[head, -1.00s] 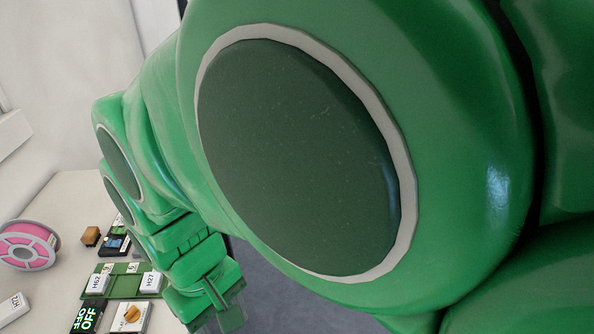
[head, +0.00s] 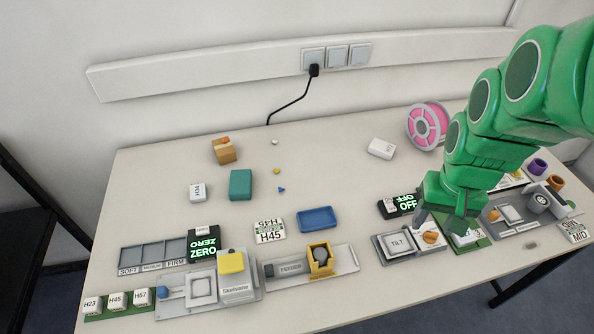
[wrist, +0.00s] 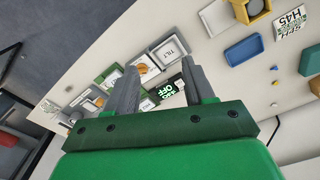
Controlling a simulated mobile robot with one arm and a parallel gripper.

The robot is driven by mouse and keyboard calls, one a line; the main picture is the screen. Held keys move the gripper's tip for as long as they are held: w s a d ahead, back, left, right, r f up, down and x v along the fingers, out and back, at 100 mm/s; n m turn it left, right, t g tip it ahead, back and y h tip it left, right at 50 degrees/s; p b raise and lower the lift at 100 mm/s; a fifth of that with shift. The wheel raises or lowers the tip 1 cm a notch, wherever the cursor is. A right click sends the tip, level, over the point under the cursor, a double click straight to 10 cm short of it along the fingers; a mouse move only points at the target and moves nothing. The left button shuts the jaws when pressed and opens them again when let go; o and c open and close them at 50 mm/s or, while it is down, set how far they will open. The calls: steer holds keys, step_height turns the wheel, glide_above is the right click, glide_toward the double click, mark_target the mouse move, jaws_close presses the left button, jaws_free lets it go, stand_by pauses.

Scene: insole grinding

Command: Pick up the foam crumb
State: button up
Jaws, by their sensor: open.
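Several small bits lie on the table: a whitish one (head: 275,142), a yellow one (head: 277,171) and a blue one (head: 281,189). A greyish bit (head: 531,245) lies near the right front edge. I cannot tell which is the foam crumb. The wrist view shows the blue bit (wrist: 273,67), the yellow bit (wrist: 275,83) and the whitish bit (wrist: 274,104) at the right, outside my fingers. My gripper (head: 441,224) is open and empty, above the TILT device (head: 396,244) and a green board, well right of the coloured bits.
A blue tray (head: 317,219), teal block (head: 240,184), H45 card (head: 269,231) and brown block (head: 223,150) stand around the bits. A pink spool (head: 427,126) and white box (head: 381,148) are at the back right. Devices line the front edge. The back middle is mostly clear.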

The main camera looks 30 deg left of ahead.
steer(key=w+a+f+n, duration=0.1)
steer(key=w+a+f, duration=0.25)
steer(key=a, duration=0.35)
steer(key=n+t+y, duration=0.2)
steer(key=n+y, duration=0.1)
steer(key=n, duration=0.2)
glide_toward(281, 188)
steer(key=shift+x, duration=4)
jaws_close()
